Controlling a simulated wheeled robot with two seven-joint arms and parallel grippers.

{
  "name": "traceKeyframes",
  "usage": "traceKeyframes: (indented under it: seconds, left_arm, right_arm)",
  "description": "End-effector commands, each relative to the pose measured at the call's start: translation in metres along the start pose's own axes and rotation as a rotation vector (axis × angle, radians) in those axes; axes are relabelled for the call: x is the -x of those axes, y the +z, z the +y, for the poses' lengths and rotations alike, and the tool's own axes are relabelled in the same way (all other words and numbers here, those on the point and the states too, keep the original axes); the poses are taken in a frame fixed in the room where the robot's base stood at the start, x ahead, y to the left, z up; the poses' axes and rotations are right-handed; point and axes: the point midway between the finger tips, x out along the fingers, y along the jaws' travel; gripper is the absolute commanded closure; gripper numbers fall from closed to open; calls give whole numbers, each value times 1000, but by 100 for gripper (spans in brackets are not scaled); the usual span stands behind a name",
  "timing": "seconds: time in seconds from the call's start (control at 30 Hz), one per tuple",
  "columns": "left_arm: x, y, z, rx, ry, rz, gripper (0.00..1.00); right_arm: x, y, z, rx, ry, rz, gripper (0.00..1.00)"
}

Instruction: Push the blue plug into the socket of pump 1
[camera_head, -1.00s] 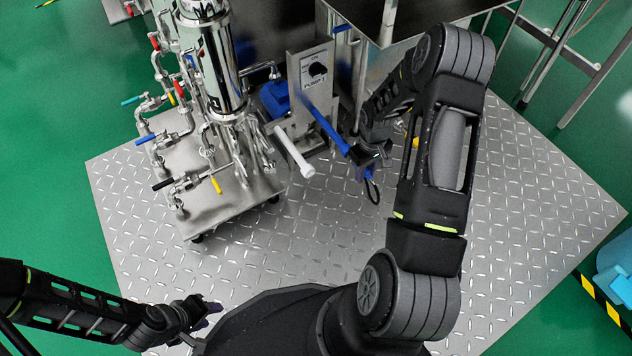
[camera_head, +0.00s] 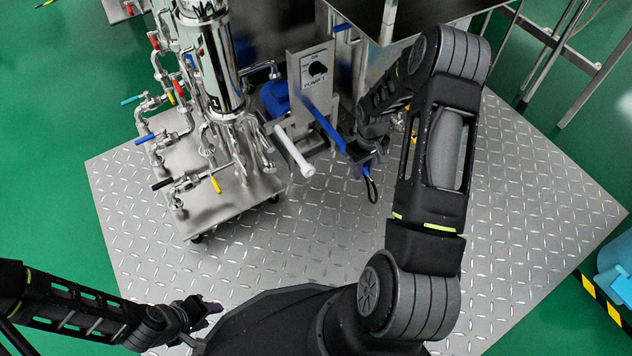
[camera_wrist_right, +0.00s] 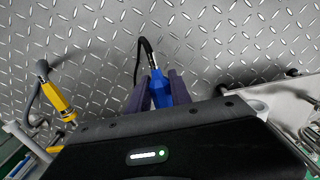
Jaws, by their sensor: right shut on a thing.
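The blue plug (camera_wrist_right: 160,88) is between the purple fingers of my right gripper (camera_wrist_right: 158,80), which is shut on it. A black cable leaves the plug's far end. In the head view my right gripper (camera_head: 366,160) is just right of the pump 1 panel (camera_head: 316,72), with the cable looping below it. The socket itself cannot be made out; the arm and gripper cover that area. My left gripper (camera_head: 205,309) is low at the left, away from the pump; its fingers are unclear.
A steel skid (camera_head: 240,200) with pipes and coloured valve handles stands left of the panel. A white-ended pipe (camera_head: 294,152) sticks out near the gripper. A yellow connector (camera_wrist_right: 57,100) with a grey cable shows in the wrist view. The diamond-plate floor (camera_head: 290,240) in front is clear.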

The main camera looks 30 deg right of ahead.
Motion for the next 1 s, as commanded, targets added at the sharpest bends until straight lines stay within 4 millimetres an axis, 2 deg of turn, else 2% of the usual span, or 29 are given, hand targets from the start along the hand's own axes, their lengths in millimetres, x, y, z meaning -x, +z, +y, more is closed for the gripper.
traceKeyframes:
  seconds: [0.07,0.1,0.4,0.77,1.0]
  left_arm:
    - [-1,0,0,0,0,0,62]
    - [-1,0,0,0,0,0,62]
    - [0,0,0,0,0,0,62]
    - [2,4,-1,-1,0,-13,62]
    - [19,5,4,-2,0,-21,62]
  right_arm:
    - [0,-2,0,1,0,0,100]
    - [0,-2,0,0,0,0,74]
    - [0,-2,0,0,0,0,50]
    - [0,-2,0,0,0,0,50]
    - [38,-2,1,0,1,2,50]
